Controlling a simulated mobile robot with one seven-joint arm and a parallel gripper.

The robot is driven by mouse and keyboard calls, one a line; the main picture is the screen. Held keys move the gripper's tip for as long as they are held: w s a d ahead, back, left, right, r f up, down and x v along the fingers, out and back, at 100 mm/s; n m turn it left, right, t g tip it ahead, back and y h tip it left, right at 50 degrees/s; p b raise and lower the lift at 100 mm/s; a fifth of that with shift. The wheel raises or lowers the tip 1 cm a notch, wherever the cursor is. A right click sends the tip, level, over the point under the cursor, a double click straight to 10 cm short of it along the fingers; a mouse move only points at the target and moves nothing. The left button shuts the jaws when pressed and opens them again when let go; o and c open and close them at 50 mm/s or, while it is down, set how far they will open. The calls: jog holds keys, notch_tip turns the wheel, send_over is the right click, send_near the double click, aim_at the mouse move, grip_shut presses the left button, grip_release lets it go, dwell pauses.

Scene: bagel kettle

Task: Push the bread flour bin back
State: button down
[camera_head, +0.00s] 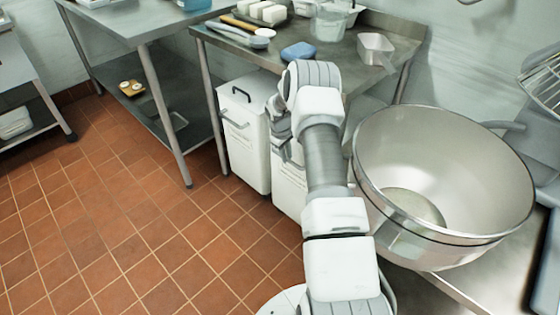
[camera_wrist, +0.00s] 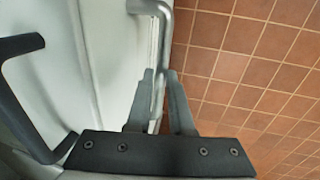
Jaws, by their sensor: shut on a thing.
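Two white bins with front bar handles stand on the floor at the worktable. The left bin (camera_head: 250,158) shows clearly, with a black lid handle. The right bin (camera_head: 288,190) is mostly hidden behind my arm. No label is readable, so I cannot tell which is the bread flour bin. My gripper (camera_head: 284,150) is at the right bin's front, partly hidden by my wrist. In the wrist view my gripper (camera_wrist: 158,78) is shut on a grey bar handle (camera_wrist: 165,50) on a white bin (camera_wrist: 105,60). A black lid handle (camera_wrist: 20,90) shows at left.
The steel worktable (camera_head: 345,62) above the bins carries a blue sponge (camera_head: 298,51), a scoop and tubs. A large steel bowl (camera_head: 450,150) stands right of my arm. Another steel table (camera_head: 110,22) is at left. The tiled floor (camera_head: 130,225) at front left is clear.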

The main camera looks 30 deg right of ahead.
jog(key=shift+d+r, duration=0.1)
jog(key=shift+d, duration=0.25)
jog(key=c, duration=0.8)
grip_release()
jog(key=shift+w+d, duration=0.1)
jog(key=shift+a+r, duration=0.2)
jog(key=shift+r, duration=0.15)
jog(key=a+r+p, duration=0.1)
jog(key=r, duration=0.4)
jog(key=a+r+p, duration=0.1)
jog(key=r+p, duration=0.1)
jog(key=r, duration=0.4)
jog(key=s+a+r+p, duration=0.1)
jog(key=r, duration=0.4)
jog(key=shift+r+p, duration=0.15)
jog(key=shift+p, duration=0.2)
jog(key=shift+s, duration=0.15)
